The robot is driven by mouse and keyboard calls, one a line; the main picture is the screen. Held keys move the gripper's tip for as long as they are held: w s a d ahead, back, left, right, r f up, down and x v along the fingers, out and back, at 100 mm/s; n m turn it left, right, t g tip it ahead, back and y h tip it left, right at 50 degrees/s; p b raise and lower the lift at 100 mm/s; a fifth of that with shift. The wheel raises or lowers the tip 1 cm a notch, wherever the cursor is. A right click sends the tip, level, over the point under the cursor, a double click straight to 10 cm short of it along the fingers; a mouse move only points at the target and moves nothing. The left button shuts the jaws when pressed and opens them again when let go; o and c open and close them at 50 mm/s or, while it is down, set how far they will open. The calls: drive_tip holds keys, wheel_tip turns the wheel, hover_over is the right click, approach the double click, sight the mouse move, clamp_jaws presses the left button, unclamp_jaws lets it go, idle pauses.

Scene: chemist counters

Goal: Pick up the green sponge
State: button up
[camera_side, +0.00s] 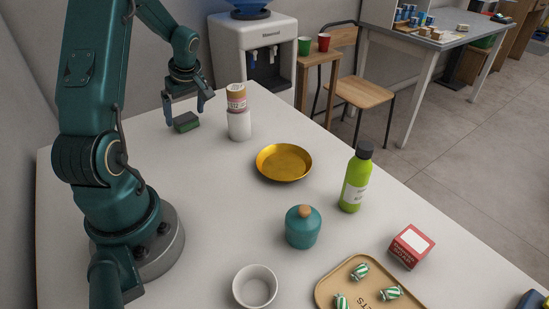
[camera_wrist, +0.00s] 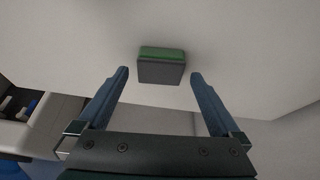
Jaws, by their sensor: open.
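The green sponge (camera_side: 186,121) lies on the white table at the far left in the side view. It is a small block with a green layer and a dark grey layer. It also shows in the wrist view (camera_wrist: 161,66), ahead of the fingertips and roughly centred between them. My gripper (camera_side: 186,110) is open and empty, just above and around the sponge in the side view. In the wrist view my gripper (camera_wrist: 159,73) has its two blue fingers spread apart, with a gap on both sides of the sponge. I cannot tell the exact height of the fingertips over the table.
A gold plate (camera_side: 284,162), a green bottle (camera_side: 354,182), a teal jar (camera_side: 302,228), a white bowl (camera_side: 255,287), a red box (camera_side: 410,247) and a tray (camera_side: 325,291) are farther off. The table between is clear.

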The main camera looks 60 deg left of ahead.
drive_tip(key=shift+x, duration=0.75)
drive_tip(key=c, duration=1.3)
drive_tip(key=shift+o, duration=0.2)
